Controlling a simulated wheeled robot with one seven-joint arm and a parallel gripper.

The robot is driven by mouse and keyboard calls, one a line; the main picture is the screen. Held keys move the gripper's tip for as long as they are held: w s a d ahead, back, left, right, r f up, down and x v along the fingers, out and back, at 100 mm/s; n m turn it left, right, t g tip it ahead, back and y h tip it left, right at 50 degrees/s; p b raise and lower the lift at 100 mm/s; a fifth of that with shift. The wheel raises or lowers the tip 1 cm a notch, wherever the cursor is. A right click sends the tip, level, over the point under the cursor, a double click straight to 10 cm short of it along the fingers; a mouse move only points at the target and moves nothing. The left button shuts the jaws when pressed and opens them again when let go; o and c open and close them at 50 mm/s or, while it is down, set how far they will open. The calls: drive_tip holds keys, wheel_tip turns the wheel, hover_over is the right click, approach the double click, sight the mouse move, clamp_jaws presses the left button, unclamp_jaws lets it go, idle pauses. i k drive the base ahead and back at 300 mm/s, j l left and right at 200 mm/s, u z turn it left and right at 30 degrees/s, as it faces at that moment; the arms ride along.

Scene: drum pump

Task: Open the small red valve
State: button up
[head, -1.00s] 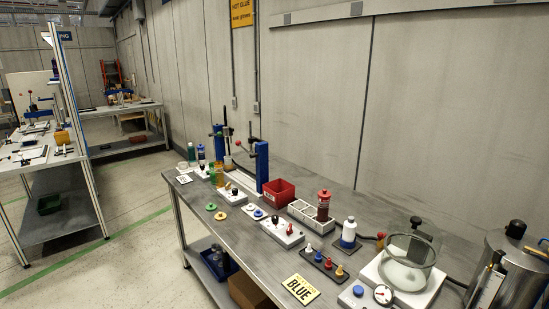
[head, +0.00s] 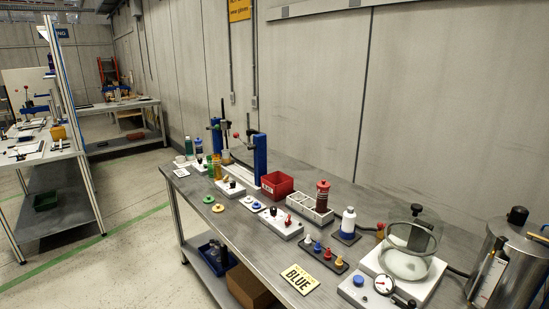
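I cannot tell for certain which part is the small red valve. A small red lever (head: 288,219) stands on a white block (head: 280,224) in the middle of the workbench. A small orange-red knob (head: 380,231) shows beside the glass chamber (head: 408,250), at its left and partly hidden behind it. My gripper is not in view.
The grey workbench (head: 340,185) runs along the wall. It holds a red bin (head: 277,185), a red bottle (head: 322,196), a white bottle (head: 348,222), a gauge (head: 384,285) and a silver tank (head: 508,265). Open floor (head: 120,220) lies to the left.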

sight(380, 225)
drive_tip(key=i+l+u, duration=0.15)
drive_tip(key=l, duration=0.75)
drive_tip(key=i+l+u, duration=0.15)
drive_tip(key=i+l, duration=0.2)
drive_tip(key=l, duration=0.6)
drive_tip(key=i+l+u, duration=0.15)
drive_tip(key=l, duration=0.85)
drive_tip(key=i+l+u, duration=0.15)
drive_tip(key=l, duration=0.8)
drive_tip(key=l+u, duration=0.15)
drive_tip(key=l, duration=0.85)
drive_tip(key=i, duration=0.05)
